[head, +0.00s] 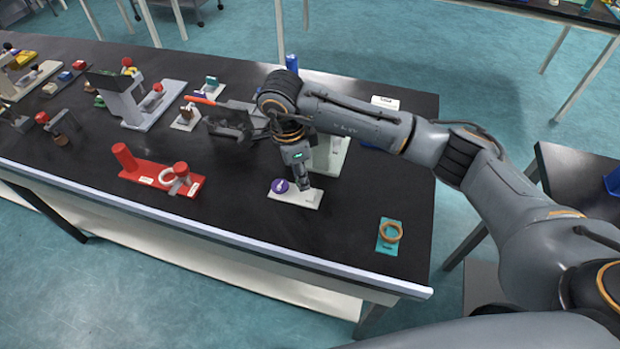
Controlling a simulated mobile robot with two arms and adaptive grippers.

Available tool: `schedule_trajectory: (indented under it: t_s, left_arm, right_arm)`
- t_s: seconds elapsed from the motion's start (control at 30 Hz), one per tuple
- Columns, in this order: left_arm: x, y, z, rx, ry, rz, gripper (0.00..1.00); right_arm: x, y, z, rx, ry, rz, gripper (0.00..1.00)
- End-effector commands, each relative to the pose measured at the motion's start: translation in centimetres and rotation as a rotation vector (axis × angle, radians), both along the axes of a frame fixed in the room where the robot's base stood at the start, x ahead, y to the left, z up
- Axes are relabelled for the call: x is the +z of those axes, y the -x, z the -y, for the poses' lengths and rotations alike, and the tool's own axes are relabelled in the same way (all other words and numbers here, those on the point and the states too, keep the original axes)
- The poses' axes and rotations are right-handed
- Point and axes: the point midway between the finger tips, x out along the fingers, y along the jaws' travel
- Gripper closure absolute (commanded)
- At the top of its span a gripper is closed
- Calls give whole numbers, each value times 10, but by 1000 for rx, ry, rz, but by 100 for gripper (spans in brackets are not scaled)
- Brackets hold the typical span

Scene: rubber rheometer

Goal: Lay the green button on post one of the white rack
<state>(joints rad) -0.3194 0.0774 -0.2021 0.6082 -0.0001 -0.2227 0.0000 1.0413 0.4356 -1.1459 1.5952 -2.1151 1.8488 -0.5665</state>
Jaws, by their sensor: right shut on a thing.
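The white rack (305,199) lies near the front edge of the black bench, a little right of the middle. A round purple button (280,186) sits at its left part. My right gripper (302,182) points down over the rack, just right of the purple button. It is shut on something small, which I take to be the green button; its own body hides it. I cannot tell whether the held piece touches a post. My left gripper is out of view.
A red rack (150,173) with a white ring stands to the left. A teal mat (389,237) with an orange ring (391,231) lies to the right. A grey device (138,103) and small stands are behind left.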

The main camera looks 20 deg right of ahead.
Motion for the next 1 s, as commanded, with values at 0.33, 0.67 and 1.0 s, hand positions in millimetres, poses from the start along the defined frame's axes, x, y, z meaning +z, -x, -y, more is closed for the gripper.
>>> schedule_trajectory:
  t_s: [0.33,0.67,1.0]
  left_arm:
    - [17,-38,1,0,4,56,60]
    - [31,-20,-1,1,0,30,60]
    - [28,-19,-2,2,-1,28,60]
  right_arm:
    - [-29,-3,26,-2,2,-2,91]
    - [-59,-4,24,0,0,3,91]
    - [-61,-4,23,1,0,2,58]
